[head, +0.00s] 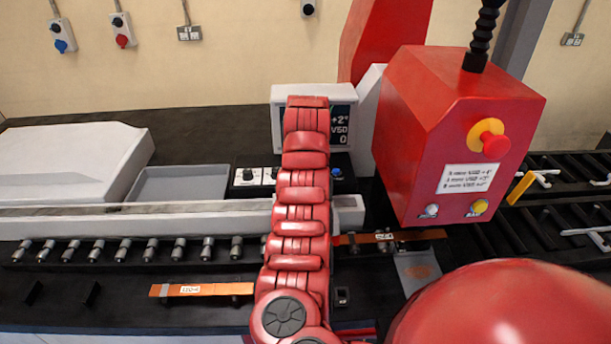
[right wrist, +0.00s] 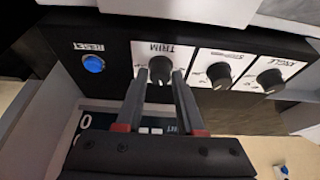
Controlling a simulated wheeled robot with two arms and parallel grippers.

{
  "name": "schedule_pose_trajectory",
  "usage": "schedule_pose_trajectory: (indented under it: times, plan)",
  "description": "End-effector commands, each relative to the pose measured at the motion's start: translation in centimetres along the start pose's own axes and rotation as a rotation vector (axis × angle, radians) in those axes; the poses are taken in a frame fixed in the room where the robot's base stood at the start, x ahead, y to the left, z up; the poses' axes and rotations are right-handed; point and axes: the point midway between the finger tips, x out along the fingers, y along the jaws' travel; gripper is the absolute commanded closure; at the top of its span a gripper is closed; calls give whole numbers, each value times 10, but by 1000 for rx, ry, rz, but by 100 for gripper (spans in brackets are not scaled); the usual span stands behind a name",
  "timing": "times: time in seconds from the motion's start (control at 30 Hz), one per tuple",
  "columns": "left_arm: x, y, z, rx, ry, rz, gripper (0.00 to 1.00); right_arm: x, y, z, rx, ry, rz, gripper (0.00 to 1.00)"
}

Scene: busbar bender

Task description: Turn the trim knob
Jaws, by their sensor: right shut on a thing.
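The trim knob (right wrist: 160,67) is a black round knob on a white label marked TRIM, upside down in the right wrist view. My right gripper (right wrist: 160,80) has one finger on each side of it and is shut on it. In the head view my right arm hides the trim knob and the gripper. The control panel (head: 240,190) shows there to the left of the arm. The display (head: 342,125) behind the arm is partly covered; "+2°", "VSD" and "0" can be read. My left gripper is in neither view.
Beside the trim knob are two more knobs, springback (right wrist: 219,75) and angle (right wrist: 270,80), and a blue reset button (right wrist: 93,64). A red box (head: 455,130) with an emergency stop (head: 494,143) stands right of my arm. Copper bars (head: 205,290) lie in front.

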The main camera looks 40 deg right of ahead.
Motion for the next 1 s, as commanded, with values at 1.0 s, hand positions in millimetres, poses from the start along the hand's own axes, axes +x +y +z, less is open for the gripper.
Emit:
schedule_pose_trajectory:
  times: [1.0]
  plan:
    - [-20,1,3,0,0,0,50,0,-4,-2,772,-4,322,100]
